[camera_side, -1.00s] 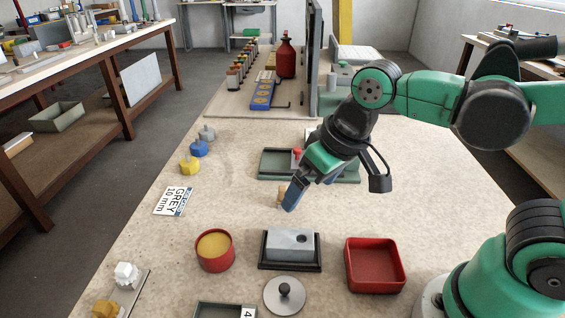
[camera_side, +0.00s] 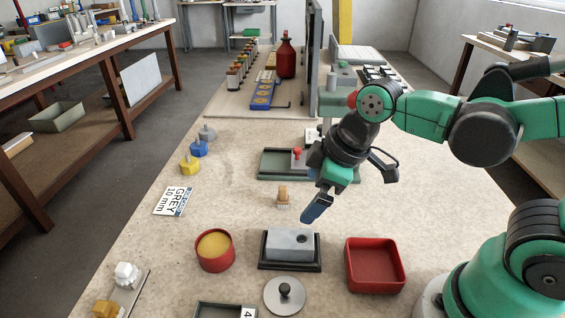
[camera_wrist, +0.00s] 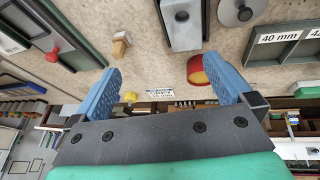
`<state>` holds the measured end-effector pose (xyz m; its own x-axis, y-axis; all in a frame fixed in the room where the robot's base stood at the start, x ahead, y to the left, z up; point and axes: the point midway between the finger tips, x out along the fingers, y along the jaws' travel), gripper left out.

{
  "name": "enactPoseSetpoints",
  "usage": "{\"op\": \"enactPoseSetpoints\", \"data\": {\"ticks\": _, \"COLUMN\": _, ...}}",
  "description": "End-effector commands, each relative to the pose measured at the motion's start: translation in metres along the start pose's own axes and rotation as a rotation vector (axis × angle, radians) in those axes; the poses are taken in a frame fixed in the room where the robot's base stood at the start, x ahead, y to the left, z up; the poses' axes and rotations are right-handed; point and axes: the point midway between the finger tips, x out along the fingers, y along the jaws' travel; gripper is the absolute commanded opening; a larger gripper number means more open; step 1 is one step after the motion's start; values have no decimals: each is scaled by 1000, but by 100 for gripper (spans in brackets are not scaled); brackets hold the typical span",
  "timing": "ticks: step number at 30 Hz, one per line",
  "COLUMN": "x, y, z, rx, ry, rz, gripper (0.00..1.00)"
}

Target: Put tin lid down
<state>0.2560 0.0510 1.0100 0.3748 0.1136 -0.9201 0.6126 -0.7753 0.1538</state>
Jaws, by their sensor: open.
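A round grey lid with a dark knob (camera_side: 285,294) lies on the bench at the front of the side view. It also shows at the top of the wrist view (camera_wrist: 240,12). A round red tin with a yellow inside (camera_side: 214,251) stands uncovered to its left and behind. It is partly behind a finger in the wrist view (camera_wrist: 196,74). My gripper (camera_side: 314,212) is above the bench, behind the grey block and apart from the lid. Its blue fingers are spread with nothing between them in the wrist view (camera_wrist: 163,88).
A grey block (camera_side: 291,243) in a dark tray stands just behind the lid, with a red square bin (camera_side: 375,266) to its right. A small wooden brush (camera_side: 283,196) stands left of my gripper. A green tray (camera_side: 275,165) lies behind.

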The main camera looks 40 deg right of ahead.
Motion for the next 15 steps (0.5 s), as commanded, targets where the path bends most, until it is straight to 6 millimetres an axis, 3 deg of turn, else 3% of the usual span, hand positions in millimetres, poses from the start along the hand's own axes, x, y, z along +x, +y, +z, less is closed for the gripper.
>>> {"op": "enactPoseSetpoints", "data": {"ticks": 3, "x": 19, "y": -35, "z": -10, "rx": -444, "ry": -70, "rz": -155, "gripper": 100}}
{"op": "enactPoseSetpoints", "data": {"ticks": 7, "x": 35, "y": -68, "z": -12, "rx": -854, "ry": -98, "rz": -312, "gripper": 100}}
{"op": "enactPoseSetpoints", "data": {"ticks": 10, "x": 43, "y": -84, "z": -10, "rx": -1066, "ry": -98, "rz": -400, "gripper": 100}}
{"op": "enactPoseSetpoints", "data": {"ticks": 15, "x": 49, "y": -96, "z": -7, "rx": -1213, "ry": -92, "rz": -463, "gripper": 100}}
